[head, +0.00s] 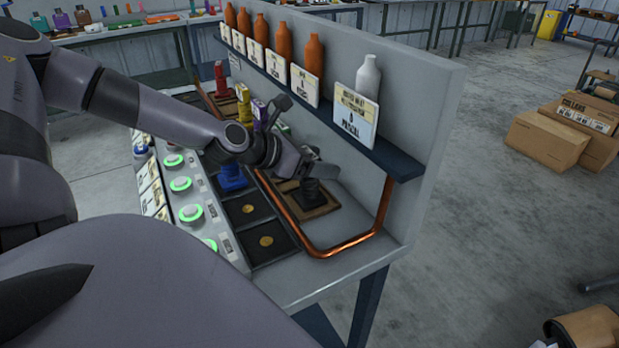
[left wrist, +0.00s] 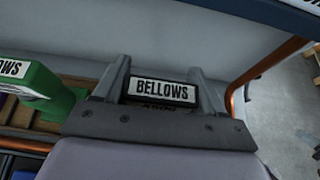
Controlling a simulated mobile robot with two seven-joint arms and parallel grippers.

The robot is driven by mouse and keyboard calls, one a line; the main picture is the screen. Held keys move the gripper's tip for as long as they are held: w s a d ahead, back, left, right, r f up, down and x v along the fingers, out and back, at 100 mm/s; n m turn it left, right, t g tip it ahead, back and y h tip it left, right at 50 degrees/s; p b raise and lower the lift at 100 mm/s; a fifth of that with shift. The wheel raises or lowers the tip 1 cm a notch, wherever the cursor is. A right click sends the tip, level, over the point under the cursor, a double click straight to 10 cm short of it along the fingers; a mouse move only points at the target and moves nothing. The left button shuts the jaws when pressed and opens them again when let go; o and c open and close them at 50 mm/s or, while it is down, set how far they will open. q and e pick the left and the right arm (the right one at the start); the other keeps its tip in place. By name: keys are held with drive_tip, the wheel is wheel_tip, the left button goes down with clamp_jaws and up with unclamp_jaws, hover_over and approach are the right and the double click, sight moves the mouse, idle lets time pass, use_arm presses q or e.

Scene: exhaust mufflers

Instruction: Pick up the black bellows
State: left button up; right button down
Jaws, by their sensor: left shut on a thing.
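The black bellows (head: 312,193) stands upright on a brown wooden base at the right end of the bench, under the shelf. In the left wrist view its white "BELLOWS" label (left wrist: 163,91) sits between my fingers. My left gripper (head: 314,172) reaches down from the left and is shut on the top of the black bellows. The same gripper fills the middle of the left wrist view (left wrist: 165,88). My right gripper is not in view.
A green bellows (left wrist: 35,90) stands close by on the left. Blue (head: 232,178), yellow and red pieces stand further along the bench. A copper pipe (head: 340,249) loops around the base. A shelf (head: 398,163) with several bottles and signs overhangs the gripper.

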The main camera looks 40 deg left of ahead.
use_arm(q)
drive_tip(key=shift+r, duration=0.1)
drive_tip(key=shift+r, duration=0.45)
drive_tip(key=r, duration=0.1)
drive_tip(key=r+p, duration=0.1)
drive_tip(key=shift+s+d+r, duration=0.15)
drive_tip(key=shift+d+r, duration=0.1)
drive_tip(key=shift+r, duration=0.15)
drive_tip(key=s+d+p, duration=0.6)
drive_tip(key=s+d, duration=0.4)
drive_tip(key=d, duration=0.3)
drive_tip(key=shift+d+f+p, duration=0.2)
drive_tip(key=shift+d+p, duration=0.15)
drive_tip(key=shift+s+d, duration=0.1)
drive_tip(key=shift+s, duration=0.05)
drive_tip(key=shift+s, duration=0.1)
